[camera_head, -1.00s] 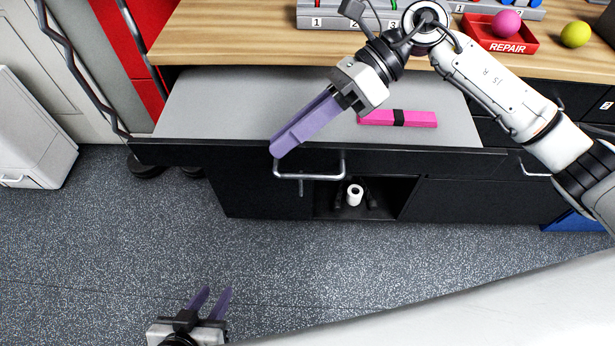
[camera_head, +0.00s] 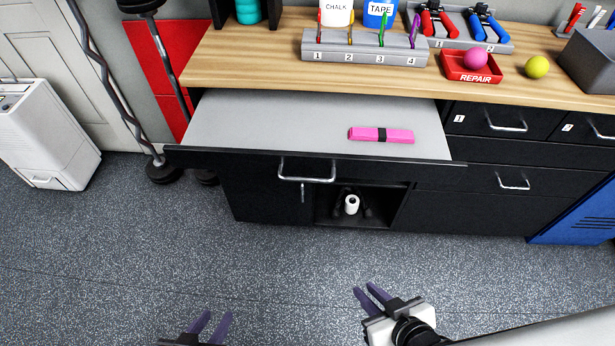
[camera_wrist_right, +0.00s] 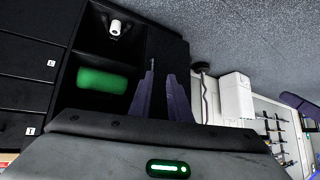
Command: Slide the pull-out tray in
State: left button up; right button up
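The pull-out tray (camera_head: 260,122) is out from under the wooden bench top, with a grey surface and a long black front edge. A silver bar handle (camera_head: 307,179) is on its front. A pink block with a black band (camera_head: 381,135) lies on the tray, right of its middle. My right gripper (camera_head: 366,289) is open and empty, low over the floor in front of the cabinet and apart from the tray. Its parted purple fingers also show in the right wrist view (camera_wrist_right: 163,75). My left gripper (camera_head: 219,314) is open and empty at the bottom edge, away from the tray.
The bench top (camera_head: 260,60) holds a numbered rack (camera_head: 365,47), a red REPAIR tray (camera_head: 472,68) and a yellow ball (camera_head: 537,67). An open cubby below holds a white roll (camera_head: 352,205); a green roll (camera_wrist_right: 102,80) shows in the wrist view. The floor in front is clear.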

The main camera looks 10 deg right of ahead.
aim_at(279, 132)
jog(key=u, duration=0.6)
jog(key=i, duration=0.35)
jog(key=z, duration=0.5)
